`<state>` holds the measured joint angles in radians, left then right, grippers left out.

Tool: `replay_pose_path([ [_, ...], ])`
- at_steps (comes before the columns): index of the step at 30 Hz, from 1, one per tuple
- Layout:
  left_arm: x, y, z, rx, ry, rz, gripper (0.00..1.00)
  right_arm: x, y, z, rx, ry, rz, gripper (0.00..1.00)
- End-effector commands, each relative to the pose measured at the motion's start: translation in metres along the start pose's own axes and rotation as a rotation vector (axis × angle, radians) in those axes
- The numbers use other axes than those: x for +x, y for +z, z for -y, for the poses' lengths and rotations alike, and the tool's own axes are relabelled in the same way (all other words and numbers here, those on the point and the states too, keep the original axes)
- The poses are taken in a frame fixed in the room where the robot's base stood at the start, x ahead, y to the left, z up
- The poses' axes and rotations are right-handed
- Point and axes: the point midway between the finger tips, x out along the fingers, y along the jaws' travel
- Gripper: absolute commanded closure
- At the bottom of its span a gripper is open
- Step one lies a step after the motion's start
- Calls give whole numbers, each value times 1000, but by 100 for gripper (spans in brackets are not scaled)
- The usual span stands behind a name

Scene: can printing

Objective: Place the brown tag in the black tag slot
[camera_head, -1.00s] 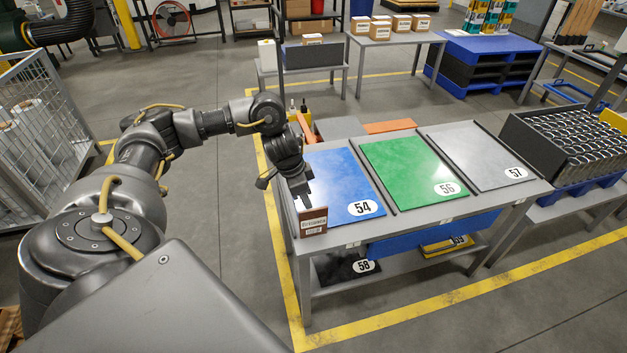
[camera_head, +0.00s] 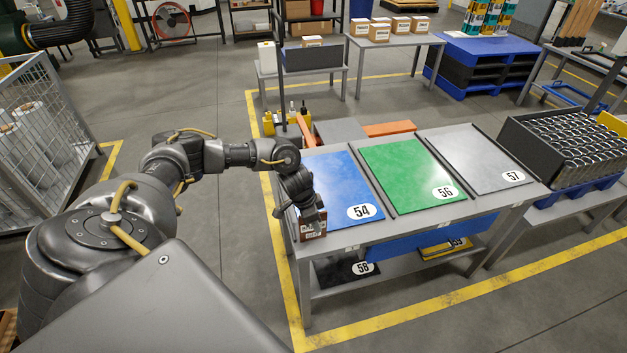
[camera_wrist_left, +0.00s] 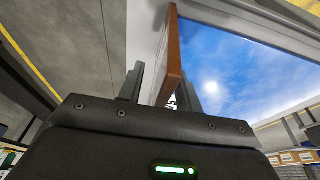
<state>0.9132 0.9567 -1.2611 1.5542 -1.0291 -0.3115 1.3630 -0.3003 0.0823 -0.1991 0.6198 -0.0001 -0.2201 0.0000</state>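The brown tag (camera_head: 313,233) with a white label stands at the front left corner of the grey table, beside the blue panel 54. My left gripper (camera_head: 312,219) is down over it and hides its upper part. In the left wrist view the tag (camera_wrist_left: 175,58) rises between the two fingers of the gripper (camera_wrist_left: 162,84). The fingers look apart, with a gap between the tag and the left finger. I cannot make out the black tag slot. My right gripper is not in view.
The table carries the blue panel (camera_head: 340,185), the green panel (camera_head: 405,172) and the grey panel (camera_head: 475,158). A black crate (camera_head: 540,145) of cans stands to the right. A wire cage (camera_head: 45,125) stands at the left. The floor in front is clear.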

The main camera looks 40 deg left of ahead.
Motion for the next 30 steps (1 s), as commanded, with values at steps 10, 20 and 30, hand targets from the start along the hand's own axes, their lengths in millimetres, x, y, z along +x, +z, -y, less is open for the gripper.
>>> replay_pose_path([
  [10, 2, 0, 0, 0, -1, 0, 77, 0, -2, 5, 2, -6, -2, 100],
  [20, 2, 0, 0, 0, -1, -1, 100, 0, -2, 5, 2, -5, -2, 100],
  [30, -4, -2, 0, 2, -1, -3, 100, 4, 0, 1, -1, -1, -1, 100],
])
